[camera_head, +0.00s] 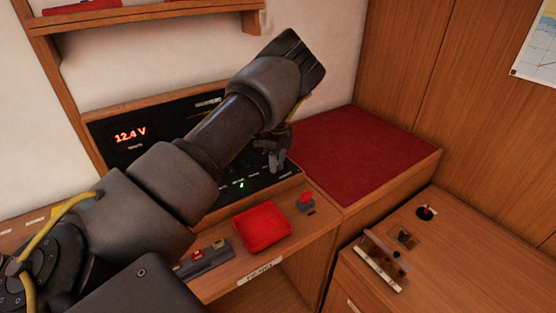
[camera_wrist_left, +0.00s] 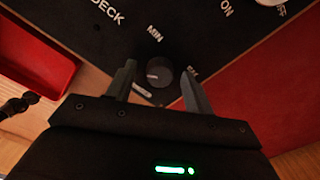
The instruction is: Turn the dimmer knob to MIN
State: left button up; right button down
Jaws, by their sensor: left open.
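The dimmer knob (camera_wrist_left: 160,72) is round and dark, on the black panel (camera_head: 172,122), with a pale mark on its left side in the left wrist view. The word MIN (camera_wrist_left: 154,33) is printed above it there, and a second label to its right is partly covered by a finger. My left gripper (camera_wrist_left: 158,68) is open, with one finger on each side of the knob in that view. I cannot tell whether the fingers touch it. In the head view my left gripper (camera_head: 275,157) is at the panel's right end and hides the knob. My right gripper is not in view.
A red tray (camera_head: 262,228) and a small red button (camera_head: 305,201) are on the wooden ledge below the panel. A red-topped surface (camera_head: 365,150) lies to the right. A wooden cabinet (camera_head: 480,255) with small controls stands at the lower right. A shelf (camera_head: 150,12) runs above.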

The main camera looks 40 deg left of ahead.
aim_at(278, 162)
pick_arm(q)
jog(key=shift+r, duration=0.1)
jog(key=shift+r, duration=0.35)
notch_tip(278, 162, up, 10)
jog(key=b, duration=0.2)
jog(key=shift+f, duration=0.1)
dwell(0.3)
